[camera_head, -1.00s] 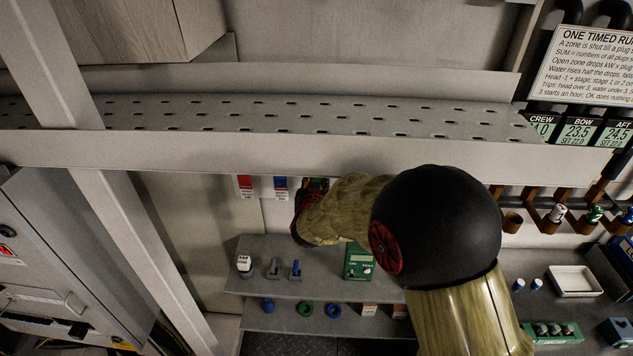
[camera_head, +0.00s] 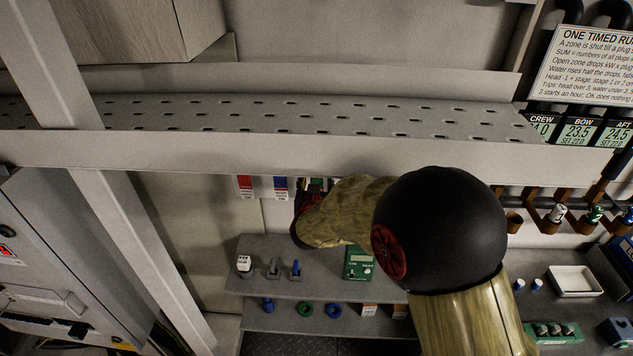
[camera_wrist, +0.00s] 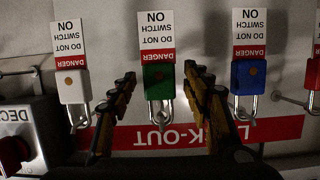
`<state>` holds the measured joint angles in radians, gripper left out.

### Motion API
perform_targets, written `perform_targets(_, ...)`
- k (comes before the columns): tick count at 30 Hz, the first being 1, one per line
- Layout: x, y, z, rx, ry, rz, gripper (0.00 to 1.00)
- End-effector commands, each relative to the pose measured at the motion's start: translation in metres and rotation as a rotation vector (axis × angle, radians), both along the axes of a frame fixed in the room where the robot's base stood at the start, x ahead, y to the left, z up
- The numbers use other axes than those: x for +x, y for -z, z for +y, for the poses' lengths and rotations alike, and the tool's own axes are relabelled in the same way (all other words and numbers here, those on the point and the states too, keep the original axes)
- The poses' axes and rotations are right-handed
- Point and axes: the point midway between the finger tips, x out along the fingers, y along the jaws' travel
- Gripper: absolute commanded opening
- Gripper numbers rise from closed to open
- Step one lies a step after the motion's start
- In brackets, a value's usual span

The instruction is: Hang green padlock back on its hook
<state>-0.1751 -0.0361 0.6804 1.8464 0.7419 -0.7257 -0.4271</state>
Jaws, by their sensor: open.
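The green padlock (camera_wrist: 158,80) is between the two fingers of my open gripper (camera_wrist: 158,74) in the wrist view, with a gap on each side. Its red and white danger tag (camera_wrist: 156,30) extends from its body, and its shackle points toward the "LOCK-OUT" strip. That view is upside down. I cannot tell whether the shackle is on a hook. In the head view the tray lip and my wrist mostly hide the gripper and the padlock.
A white padlock (camera_wrist: 72,86) and a blue padlock (camera_wrist: 246,77) with tags flank the fingers closely; part of a red padlock (camera_wrist: 313,75) shows at the right edge. A red "LOCK-OUT" strip (camera_wrist: 285,128) runs along the panel.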

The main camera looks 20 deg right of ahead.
Motion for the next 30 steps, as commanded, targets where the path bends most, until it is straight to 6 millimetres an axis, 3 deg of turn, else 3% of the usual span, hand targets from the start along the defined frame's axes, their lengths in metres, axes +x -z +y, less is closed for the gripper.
perform_targets(16, -0.088, -0.031, 0.030, 0.001, -0.003, -0.003, 0.49)
perform_targets(26, -0.102, -0.034, 0.034, 0.008, 0.002, -0.003, 0.49)
perform_targets(30, -0.105, -0.013, 0.053, 0.090, -0.045, 0.061, 0.49)
